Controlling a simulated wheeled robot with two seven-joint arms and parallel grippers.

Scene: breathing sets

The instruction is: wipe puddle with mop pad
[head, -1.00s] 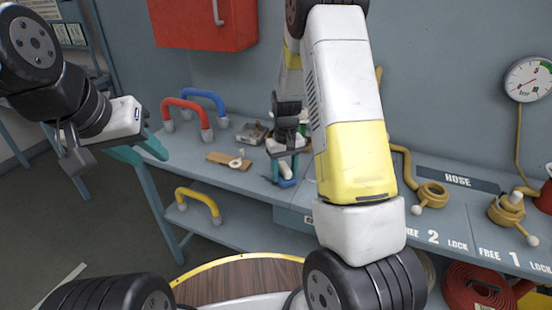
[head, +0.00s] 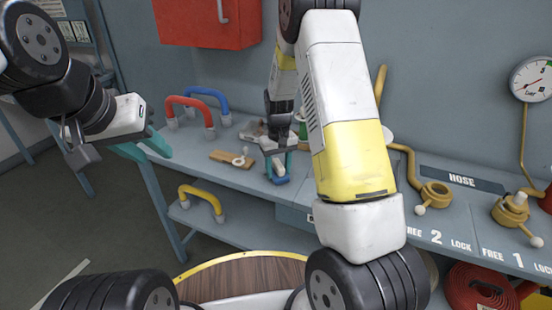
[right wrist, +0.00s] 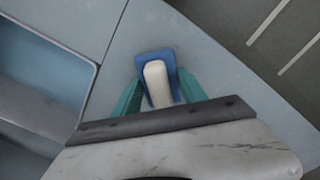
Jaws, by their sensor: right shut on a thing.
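The mop pad is a blue pad with a white grip. In the right wrist view the pad (right wrist: 173,62) sits between the teal fingers of my right gripper (right wrist: 157,90), which is shut on the white grip (right wrist: 156,82). In the head view my right gripper (head: 281,164) points down over the bench, with the blue pad (head: 281,181) below it near the bench's front edge. I cannot tell whether the pad touches the bench. My left gripper (head: 143,149) is empty, its teal fingers apart, left of the bench. I cannot make out a puddle.
The bench (head: 190,142) carries red (head: 190,109) and blue (head: 208,94) handles and a wooden piece (head: 232,158) left of the pad. A yellow handle (head: 203,196) is on the lower shelf. Hose valves (head: 434,194) stand on the right.

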